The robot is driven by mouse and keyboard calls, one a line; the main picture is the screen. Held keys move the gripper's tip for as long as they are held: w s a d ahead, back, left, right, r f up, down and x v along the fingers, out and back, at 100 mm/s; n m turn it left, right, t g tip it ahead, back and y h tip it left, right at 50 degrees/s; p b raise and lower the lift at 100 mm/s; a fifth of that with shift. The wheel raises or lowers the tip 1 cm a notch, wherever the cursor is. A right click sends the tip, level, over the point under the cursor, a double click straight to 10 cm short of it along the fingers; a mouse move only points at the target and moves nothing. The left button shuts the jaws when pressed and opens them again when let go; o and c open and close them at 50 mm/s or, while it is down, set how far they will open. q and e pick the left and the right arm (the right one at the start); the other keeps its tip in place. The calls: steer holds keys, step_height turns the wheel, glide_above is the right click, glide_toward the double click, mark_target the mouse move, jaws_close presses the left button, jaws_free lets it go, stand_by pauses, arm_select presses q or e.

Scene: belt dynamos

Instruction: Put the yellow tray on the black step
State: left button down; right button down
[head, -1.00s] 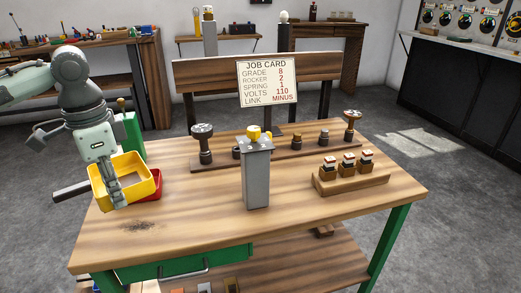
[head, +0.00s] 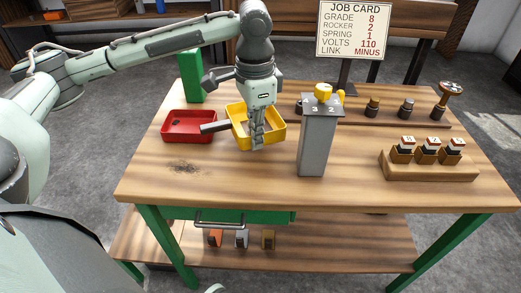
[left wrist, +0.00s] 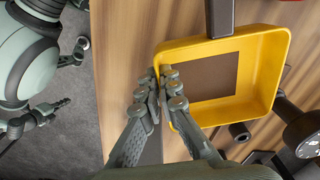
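The yellow tray (head: 279,137) is over the left-middle of the workbench, beside the grey block. It is open-topped, with a dark bar (head: 213,127) sticking out of its left side. My left gripper (head: 257,141) is shut on the tray's near wall. The left wrist view shows the fingers (left wrist: 162,82) together at that wall of the tray (left wrist: 262,38). I cannot tell whether the tray's underside touches the bench. I cannot make out the black step for certain. My right gripper is not clearly shown; pale parts of my body show at the picture edges.
A red tray (head: 187,133) lies left of the yellow tray, by a green upright block (head: 191,76). The grey block (head: 315,148) with yellow pieces on top stands close right. A wooden rack (head: 430,171) holds blocks farther right. The bench front (head: 240,188) is clear.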

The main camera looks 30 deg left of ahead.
mark_target(259, 163)
arm_select(q)
steer(key=shift+w+d+f, duration=0.2)
steer(key=shift+d+f, duration=0.1)
steer(key=shift+f, duration=1.9)
steer(key=shift+f, duration=0.1)
steer(key=c, duration=1.7)
jaws_free()
